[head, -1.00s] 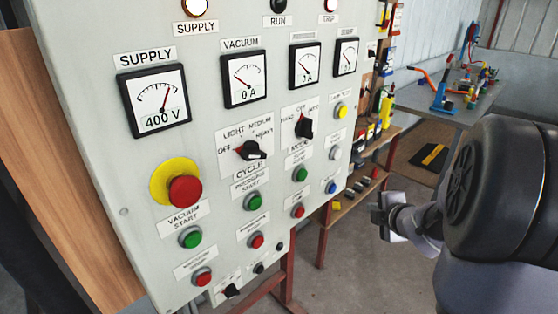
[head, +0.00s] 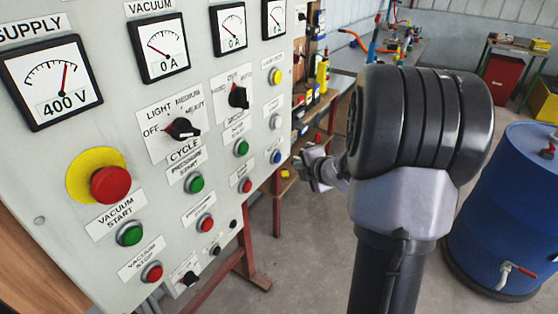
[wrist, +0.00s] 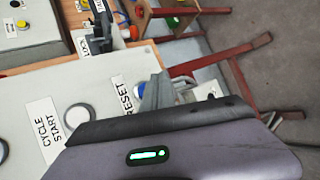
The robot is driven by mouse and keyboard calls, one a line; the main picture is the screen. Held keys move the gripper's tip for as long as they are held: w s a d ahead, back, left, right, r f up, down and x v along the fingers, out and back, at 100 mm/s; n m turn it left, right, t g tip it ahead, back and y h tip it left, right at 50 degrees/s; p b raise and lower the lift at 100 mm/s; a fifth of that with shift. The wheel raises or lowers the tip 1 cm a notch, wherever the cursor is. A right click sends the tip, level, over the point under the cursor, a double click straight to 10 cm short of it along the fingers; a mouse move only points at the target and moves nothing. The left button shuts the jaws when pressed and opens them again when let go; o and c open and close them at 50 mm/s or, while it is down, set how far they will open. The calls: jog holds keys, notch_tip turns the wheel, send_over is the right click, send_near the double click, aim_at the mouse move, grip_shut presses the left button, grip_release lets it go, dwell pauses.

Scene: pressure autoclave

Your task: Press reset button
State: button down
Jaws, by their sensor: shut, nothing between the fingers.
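The control panel (head: 160,95) stands at the left in the head view. Its blue button (head: 276,157) sits at the lower right of the panel. In the wrist view the blue button (wrist: 141,89) shows beside the RESET label (wrist: 127,97), partly hidden by a finger. My gripper (head: 304,166) is shut and empty, just right of the blue button in the head view. My gripper's grey fingers (wrist: 157,90) overlap the button's edge in the wrist view. I cannot tell whether they touch it.
A white button (head: 275,121) and a yellow button (head: 275,76) sit above the blue one, and a red button (head: 245,185) lies to its left. Shelves (head: 310,140) stand behind the panel. A blue barrel (head: 505,210) stands at the right on open floor.

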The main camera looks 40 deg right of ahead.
jog(key=shift+w+a, duration=0.3)
jog(key=shift+w, duration=0.45)
jog(key=shift+w+a, duration=0.3)
jog(key=shift+w, duration=0.4)
jog(key=shift+w+b, duration=0.15)
jog(key=shift+b, duration=0.15)
dwell(0.7)
jog(key=shift+w+a, duration=0.2)
jog(key=shift+w, duration=0.05)
jog(key=shift+w+a, duration=0.15)
jog(key=shift+w, duration=0.3)
dwell(0.6)
jog(key=shift+s, duration=0.1)
jog(key=shift+s+d, duration=0.3)
jog(key=shift+s, duration=0.45)
jog(key=s, duration=0.1)
jog(key=s+d, duration=0.1)
jog(key=s, duration=0.1)
jog(key=s+d, duration=0.1)
jog(key=shift+s, duration=0.3)
